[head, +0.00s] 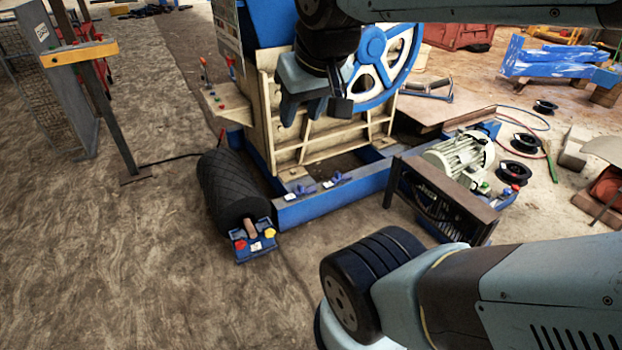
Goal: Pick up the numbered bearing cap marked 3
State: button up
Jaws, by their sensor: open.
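My gripper (315,108) hangs in the upper middle of the head view, in front of the crusher's cream-coloured side. Its two fingers point down and stand apart, with nothing visible between them. Small blue pieces with white tags, possibly bearing caps, sit on the front beam of the blue base frame (330,202): one left piece (305,189) and one right piece (340,178). They are lower in the picture than my gripper and apart from it. No number is legible, so I cannot tell which is marked 3.
The crusher's blue flywheel (370,50) is behind my gripper. A black roller (232,190) and a blue box with coloured buttons (253,242) lie left of the frame. A grey motor (460,153) and a dark guard (440,205) stand right. The left floor is mostly clear.

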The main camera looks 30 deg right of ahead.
aim_at(301, 189)
jog(key=z, duration=0.65)
jog(key=i, duration=1.55)
jog(key=u, duration=0.6)
